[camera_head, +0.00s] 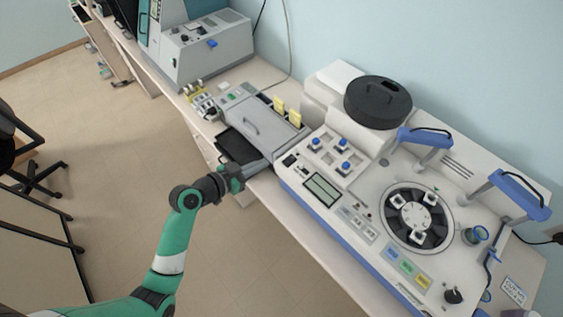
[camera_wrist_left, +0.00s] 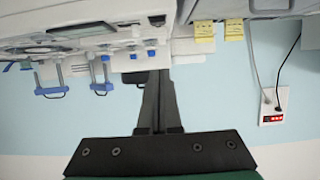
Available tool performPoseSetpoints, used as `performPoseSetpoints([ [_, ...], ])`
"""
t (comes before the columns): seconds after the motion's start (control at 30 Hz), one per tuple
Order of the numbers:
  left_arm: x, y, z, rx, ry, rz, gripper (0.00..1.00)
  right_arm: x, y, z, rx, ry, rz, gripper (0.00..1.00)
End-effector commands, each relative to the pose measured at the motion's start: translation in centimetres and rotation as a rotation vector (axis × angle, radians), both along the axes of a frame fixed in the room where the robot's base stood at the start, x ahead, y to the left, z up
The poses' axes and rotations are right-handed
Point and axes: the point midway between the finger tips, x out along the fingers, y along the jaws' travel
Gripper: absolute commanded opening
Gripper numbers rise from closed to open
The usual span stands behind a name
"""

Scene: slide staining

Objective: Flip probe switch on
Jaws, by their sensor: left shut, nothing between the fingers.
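The white machine with blue trim (camera_head: 325,212) stands on the bench at right. A small black switch (camera_head: 289,160) sits at the left end of its sloped front panel; it also seems to show in the wrist view (camera_wrist_left: 157,20). I cannot tell whether it is the probe switch, or its position. My left gripper (camera_head: 266,164) is shut and empty, its fingers pointing toward the machine's left end, close by the switch. In the upside-down wrist view the closed dark fingers (camera_wrist_left: 158,76) point toward the machine. My right gripper is not in view.
A grey unit with yellow tabs (camera_head: 262,120) and a black tray (camera_head: 237,146) lie just left of the machine. A black round pot (camera_head: 378,101) and blue-handled lids (camera_head: 425,137) are on top. A grey instrument (camera_head: 205,50) stands farther back. Open floor lies in front.

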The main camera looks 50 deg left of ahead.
Motion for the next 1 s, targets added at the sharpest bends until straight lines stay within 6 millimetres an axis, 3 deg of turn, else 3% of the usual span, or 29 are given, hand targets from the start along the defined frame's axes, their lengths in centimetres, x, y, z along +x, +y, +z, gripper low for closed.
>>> performPoseSetpoints([
  [0.2, 2.7, -0.2, -1.3, 0.001, -0.002, -0.005, 0.00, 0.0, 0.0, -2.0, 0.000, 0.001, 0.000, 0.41],
  [0.53, 9.3, -0.4, -3.6, 0.001, 0.001, -0.004, 0.00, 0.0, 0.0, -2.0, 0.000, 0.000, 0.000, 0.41],
  [0.7, 8.8, -0.3, -6.5, -0.001, 0.003, -0.001, 0.00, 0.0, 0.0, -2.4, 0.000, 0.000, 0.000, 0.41],
  [1.0, 8.7, -0.3, -7.5, 0.000, -0.001, 0.000, 0.00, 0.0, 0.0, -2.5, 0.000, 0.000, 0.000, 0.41],
])
